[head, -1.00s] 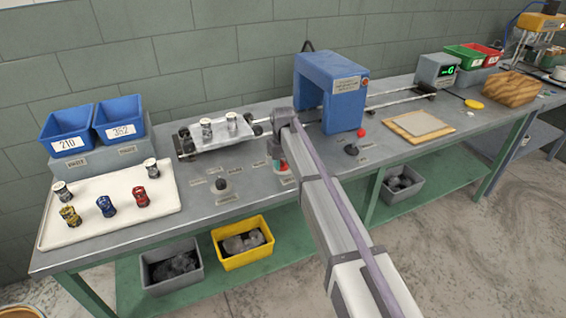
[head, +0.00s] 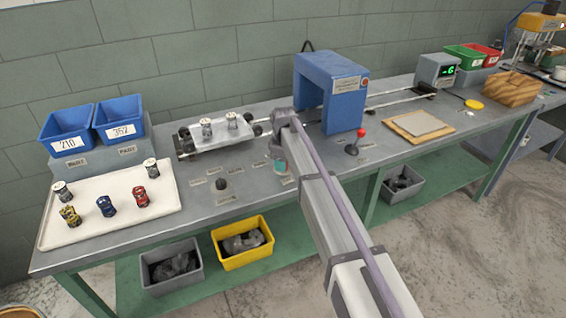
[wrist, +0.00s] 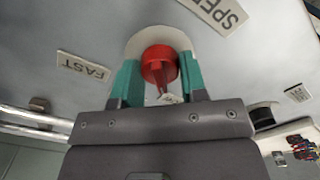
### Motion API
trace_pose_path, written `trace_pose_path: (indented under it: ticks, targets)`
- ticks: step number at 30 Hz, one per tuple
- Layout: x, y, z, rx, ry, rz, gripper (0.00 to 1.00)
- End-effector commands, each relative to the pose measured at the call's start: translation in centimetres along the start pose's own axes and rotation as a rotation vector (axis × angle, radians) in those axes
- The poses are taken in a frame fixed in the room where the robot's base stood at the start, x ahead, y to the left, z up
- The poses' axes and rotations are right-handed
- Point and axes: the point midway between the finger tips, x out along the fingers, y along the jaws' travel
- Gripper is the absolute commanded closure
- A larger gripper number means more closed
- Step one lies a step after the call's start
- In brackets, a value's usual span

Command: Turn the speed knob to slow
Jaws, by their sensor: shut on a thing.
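The red speed knob (wrist: 158,66) sits on a pale round dial (wrist: 172,32) in the wrist view. My gripper (wrist: 160,80) has its two teal fingers on either side of the knob and is shut on it. A white FAST label (wrist: 84,67) lies left of the knob, and a SPEED label (wrist: 216,12) lies above right, cut off by the frame edge. A smaller label at the right (wrist: 298,94) is hard to read. In the head view my gripper (head: 277,165) points down at the bench panel, and the knob is hidden there.
A black knob (head: 222,184) stands left of my gripper. A red-ball lever (head: 357,141) and a blue machine housing (head: 328,92) stand to the right. A carriage on rails (head: 216,133) is behind. A white tray (head: 110,225) is at the left.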

Motion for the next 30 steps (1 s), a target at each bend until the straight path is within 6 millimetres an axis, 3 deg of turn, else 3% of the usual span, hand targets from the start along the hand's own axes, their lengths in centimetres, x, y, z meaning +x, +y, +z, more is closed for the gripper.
trace_pose_path:
  ticks: [17,18,25,30]
  targets:
    - [0.01,-0.03,0.02,-0.039,0.000,-0.001,0.84]
    - [0.01,-0.04,0.02,-0.039,0.000,-0.001,0.59]
    - [0.01,-0.02,0.01,-0.038,0.000,0.000,0.37]
    - [0.00,-0.01,0.00,-0.037,0.000,0.000,0.35]
